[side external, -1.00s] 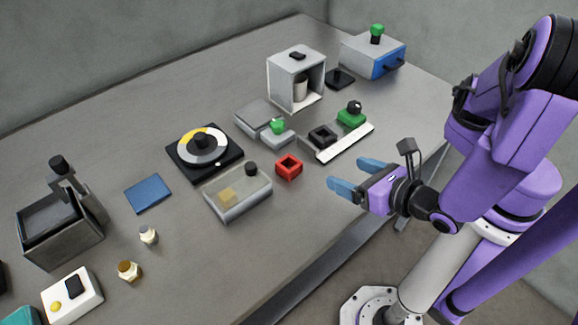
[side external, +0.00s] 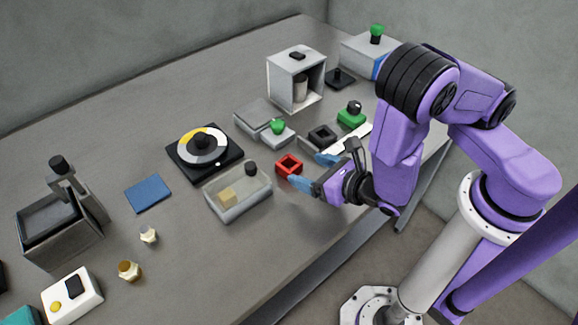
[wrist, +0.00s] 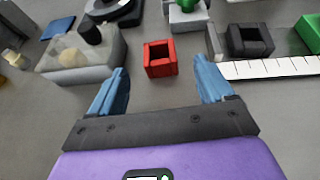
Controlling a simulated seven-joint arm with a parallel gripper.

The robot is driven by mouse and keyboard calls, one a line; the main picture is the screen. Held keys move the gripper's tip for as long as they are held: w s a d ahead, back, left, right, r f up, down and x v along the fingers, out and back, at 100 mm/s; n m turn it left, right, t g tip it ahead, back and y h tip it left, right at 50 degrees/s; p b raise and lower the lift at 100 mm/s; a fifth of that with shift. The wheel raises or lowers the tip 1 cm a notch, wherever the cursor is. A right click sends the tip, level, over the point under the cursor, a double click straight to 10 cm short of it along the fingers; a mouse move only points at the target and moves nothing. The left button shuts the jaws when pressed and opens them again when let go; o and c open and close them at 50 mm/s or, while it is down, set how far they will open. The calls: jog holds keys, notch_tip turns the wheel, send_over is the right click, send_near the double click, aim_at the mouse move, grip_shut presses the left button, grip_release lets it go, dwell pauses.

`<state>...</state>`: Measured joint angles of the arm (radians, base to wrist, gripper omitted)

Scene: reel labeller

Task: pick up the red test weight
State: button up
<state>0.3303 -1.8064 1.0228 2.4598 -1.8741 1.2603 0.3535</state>
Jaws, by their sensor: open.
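The red test weight is a small red square block with a square hollow in its top (side external: 288,166). It stands on the grey table, and in the wrist view (wrist: 160,58) it lies ahead of my gripper, between the lines of the two fingers. My gripper (side external: 310,172) is open, with two blue fingers pointing toward the block. The fingers are empty, and the block is just beyond their tips. I cannot tell exactly how high the fingers are above the table.
A clear-lidded box (side external: 238,193) stands left of the red block. A black hollow block (side external: 322,137) sits by a white scale strip (side external: 352,141) to the right. A grey device with a green knob (side external: 277,130) is behind. Bare table lies in front of the red block.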

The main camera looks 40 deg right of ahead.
aim_at(294, 167)
jog(key=shift+f+x, duration=0.15)
jog(key=shift+x, duration=1.65)
jog(key=shift+f+x, duration=0.15)
jog(key=shift+x, duration=1.65)
jog(key=shift+s, duration=0.15)
jog(key=c, duration=1.2)
jog(key=shift+c, duration=0.4)
jog(key=shift+r, duration=0.15)
